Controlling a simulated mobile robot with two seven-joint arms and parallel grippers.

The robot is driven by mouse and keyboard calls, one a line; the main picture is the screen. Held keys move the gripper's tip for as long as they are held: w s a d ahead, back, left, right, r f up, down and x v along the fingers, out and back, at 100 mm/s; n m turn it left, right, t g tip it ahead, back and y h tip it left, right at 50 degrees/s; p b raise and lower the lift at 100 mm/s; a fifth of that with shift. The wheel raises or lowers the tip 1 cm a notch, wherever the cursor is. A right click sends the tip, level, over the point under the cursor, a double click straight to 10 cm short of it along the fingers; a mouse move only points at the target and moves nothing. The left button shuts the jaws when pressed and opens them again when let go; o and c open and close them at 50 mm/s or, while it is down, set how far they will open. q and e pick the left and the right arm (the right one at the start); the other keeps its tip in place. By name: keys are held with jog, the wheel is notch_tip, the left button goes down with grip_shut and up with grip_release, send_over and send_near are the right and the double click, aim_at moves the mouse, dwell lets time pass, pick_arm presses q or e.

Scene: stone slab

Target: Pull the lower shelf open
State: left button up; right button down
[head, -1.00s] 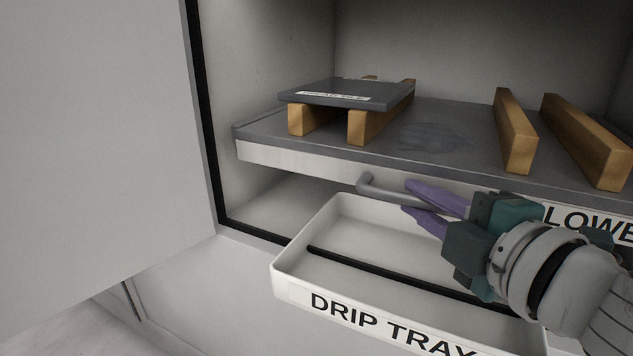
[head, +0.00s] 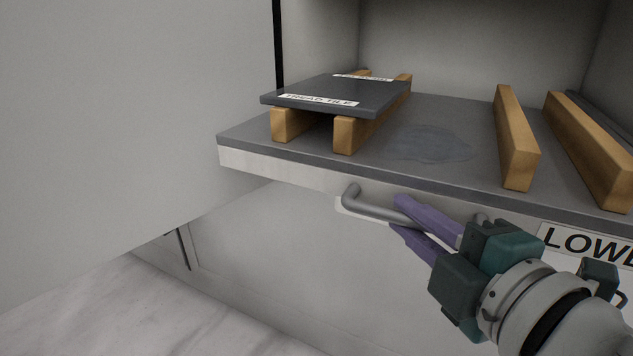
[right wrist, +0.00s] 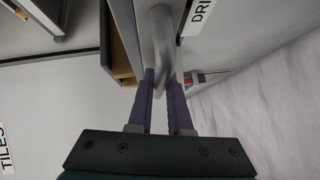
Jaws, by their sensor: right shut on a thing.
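The lower shelf (head: 465,115) is a grey slab with a pale front edge and a label (head: 590,250) reading "LOWE…", cut off by the frame. It stands out past the cabinet's front. Its grey bar handle (head: 365,208) is on the front face and also shows in the right wrist view (right wrist: 161,35). My right gripper (head: 398,214) is shut on the handle, its purple fingers on either side of the bar. In the right wrist view the fingers (right wrist: 162,85) close around the handle's lower part. My left gripper is not in view.
A dark tile (head: 335,95) labelled "TREAD TILE" lies on two wooden bars at the shelf's left. Two more wooden bars (head: 515,140) stand at right; a darker patch (head: 430,143) lies between. A pale panel (head: 120,120) fills the left. Light marbled floor (head: 180,310) is below.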

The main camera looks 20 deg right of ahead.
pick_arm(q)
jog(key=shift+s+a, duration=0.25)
pick_arm(e)
jog(key=shift+s+a, duration=0.5)
jog(key=shift+a, duration=0.15)
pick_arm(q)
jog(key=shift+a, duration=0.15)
pick_arm(e)
jog(key=c, duration=0.8)
grip_release()
jog(key=shift+c, duration=0.2)
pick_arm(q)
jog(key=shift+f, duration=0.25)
pick_arm(e)
jog(key=s+r, duration=0.1)
jog(key=s, duration=0.9)
jog(key=shift+a+r, duration=0.25)
jog(key=shift+w, duration=0.1)
